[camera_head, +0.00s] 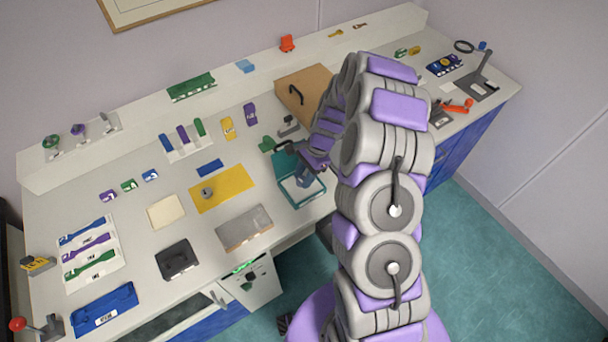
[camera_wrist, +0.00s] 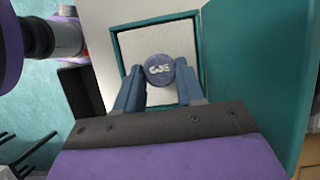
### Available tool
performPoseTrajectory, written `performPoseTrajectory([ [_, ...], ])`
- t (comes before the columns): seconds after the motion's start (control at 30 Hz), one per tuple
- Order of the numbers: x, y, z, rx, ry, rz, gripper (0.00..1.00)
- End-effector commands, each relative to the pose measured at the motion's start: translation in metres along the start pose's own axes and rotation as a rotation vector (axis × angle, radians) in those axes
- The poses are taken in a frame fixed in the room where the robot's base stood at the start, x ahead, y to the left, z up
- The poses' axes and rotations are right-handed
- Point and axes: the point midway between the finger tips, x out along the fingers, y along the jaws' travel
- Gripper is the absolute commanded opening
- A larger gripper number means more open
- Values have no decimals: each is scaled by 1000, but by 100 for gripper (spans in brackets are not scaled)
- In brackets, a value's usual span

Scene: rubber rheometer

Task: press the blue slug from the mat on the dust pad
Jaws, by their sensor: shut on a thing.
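My gripper (camera_wrist: 160,80) is shut on the blue slug (camera_wrist: 159,68), a dark blue round piece with pale lettering on its top. In the wrist view the slug is over the whitish dust pad (camera_wrist: 134,48), which lies inside an open teal box (camera_wrist: 116,67). I cannot tell whether the slug touches the pad. In the head view my gripper (camera_head: 312,167) is at the teal box (camera_head: 309,197), and the slug is hidden there. A yellow mat (camera_head: 236,183) lies left of the box with a small grey round piece (camera_head: 207,193) on it.
The box's teal lid (camera_wrist: 262,60) stands open close beside my gripper. A grey plate (camera_head: 244,228) lies in front of the mat. A brown wooden box (camera_head: 306,88) with a black handle stands behind, and a blue block (camera_head: 209,168) lies behind the mat.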

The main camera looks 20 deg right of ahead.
Motion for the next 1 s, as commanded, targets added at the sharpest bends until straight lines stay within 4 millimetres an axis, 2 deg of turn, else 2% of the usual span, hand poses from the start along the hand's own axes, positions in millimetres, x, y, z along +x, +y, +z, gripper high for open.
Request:
performPoseTrajectory([
  [1.0, 8, 0, -3, 0, 0, 0, 10],
])
